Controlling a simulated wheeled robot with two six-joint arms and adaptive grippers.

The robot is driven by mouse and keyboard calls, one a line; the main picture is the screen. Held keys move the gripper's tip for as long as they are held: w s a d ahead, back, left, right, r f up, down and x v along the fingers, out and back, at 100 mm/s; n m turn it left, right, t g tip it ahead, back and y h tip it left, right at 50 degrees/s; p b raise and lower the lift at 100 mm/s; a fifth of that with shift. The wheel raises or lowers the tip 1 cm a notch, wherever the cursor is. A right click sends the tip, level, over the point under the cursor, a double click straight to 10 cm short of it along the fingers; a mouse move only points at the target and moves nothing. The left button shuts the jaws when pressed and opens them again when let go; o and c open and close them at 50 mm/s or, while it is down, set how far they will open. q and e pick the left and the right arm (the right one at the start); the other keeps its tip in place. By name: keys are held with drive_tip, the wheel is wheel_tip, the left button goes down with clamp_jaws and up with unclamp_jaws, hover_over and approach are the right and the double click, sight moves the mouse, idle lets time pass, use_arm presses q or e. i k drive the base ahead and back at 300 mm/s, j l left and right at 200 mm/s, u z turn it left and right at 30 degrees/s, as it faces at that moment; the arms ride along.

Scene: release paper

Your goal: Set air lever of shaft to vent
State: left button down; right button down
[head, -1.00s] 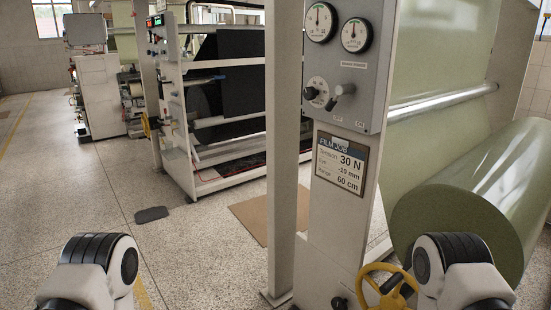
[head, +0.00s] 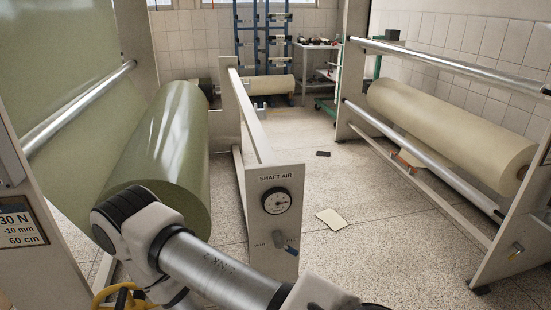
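The white panel marked SHAFT AIR (head: 278,178) stands on the end of a frame in the middle of the head view. It carries a round black-rimmed gauge (head: 277,201). Below it is a small air lever (head: 290,249), with its dark bluish handle pointing down and to the right. A label that looks like VENT (head: 260,245) is left of the lever; the label on the right is too small to read surely. One of my arms crosses the lower left foreground, below the panel and apart from the lever. Neither gripper shows.
A green film roll (head: 172,150) lies left of the panel. A yellow handwheel (head: 122,297) is low at left. A cream roll (head: 450,130) hangs in the right stand, which has another small lever (head: 516,249). Scraps lie on the otherwise open floor (head: 300,140) between.

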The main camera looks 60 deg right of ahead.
sight(278, 240)
drive_tip(key=z, duration=2.05)
